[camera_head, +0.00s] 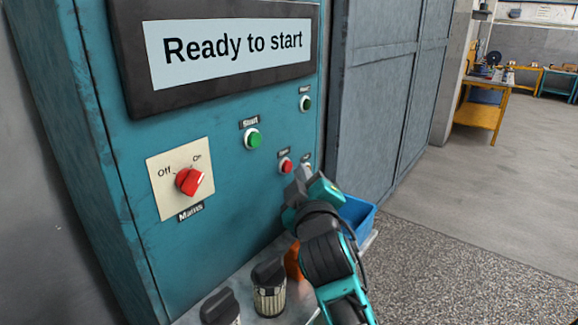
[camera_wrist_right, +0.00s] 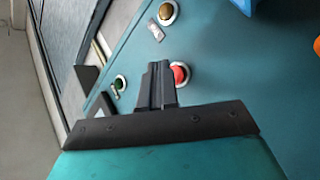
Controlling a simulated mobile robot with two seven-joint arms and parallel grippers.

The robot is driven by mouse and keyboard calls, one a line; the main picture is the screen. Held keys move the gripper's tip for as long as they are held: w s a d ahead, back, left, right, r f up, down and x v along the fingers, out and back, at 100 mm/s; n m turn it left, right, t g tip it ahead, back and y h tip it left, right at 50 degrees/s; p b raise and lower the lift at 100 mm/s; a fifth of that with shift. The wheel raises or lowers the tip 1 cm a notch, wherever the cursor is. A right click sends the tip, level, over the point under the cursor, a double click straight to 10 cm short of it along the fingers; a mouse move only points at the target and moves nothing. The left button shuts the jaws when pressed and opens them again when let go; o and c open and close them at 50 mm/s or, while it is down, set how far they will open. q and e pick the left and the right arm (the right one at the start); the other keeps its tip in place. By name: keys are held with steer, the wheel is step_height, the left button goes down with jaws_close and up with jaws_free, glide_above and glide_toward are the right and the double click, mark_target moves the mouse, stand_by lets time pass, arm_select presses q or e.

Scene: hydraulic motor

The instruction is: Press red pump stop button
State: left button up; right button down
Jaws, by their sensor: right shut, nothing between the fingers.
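The red stop button (camera_head: 286,166) sits on the teal control panel (camera_head: 232,210), below and right of the green Start button (camera_head: 253,139). My right gripper (camera_head: 301,176) is shut and empty, just right of and below the red button in the head view. In the right wrist view the closed fingers (camera_wrist_right: 158,68) are beside the red button (camera_wrist_right: 181,73) and overlap its edge. I cannot tell whether they touch it. My left gripper is not in view.
A display (camera_head: 232,48) reads "Ready to start". A red mains switch (camera_head: 189,181) is at left, pointing near "On". Another green button (camera_head: 306,103) is higher up. A ledge below holds dark-capped parts (camera_head: 269,290) and a blue bin (camera_head: 358,215). Open floor lies right.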

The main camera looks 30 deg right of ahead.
steer(key=shift+s+d, duration=0.1)
steer(key=shift+s+d, duration=0.3)
steer(key=shift+s, duration=0.45)
steer(key=shift+s+d, duration=0.35)
steer(key=shift+s, duration=0.45)
steer(key=shift+s+d, duration=0.3)
steer(key=shift+s, duration=0.45)
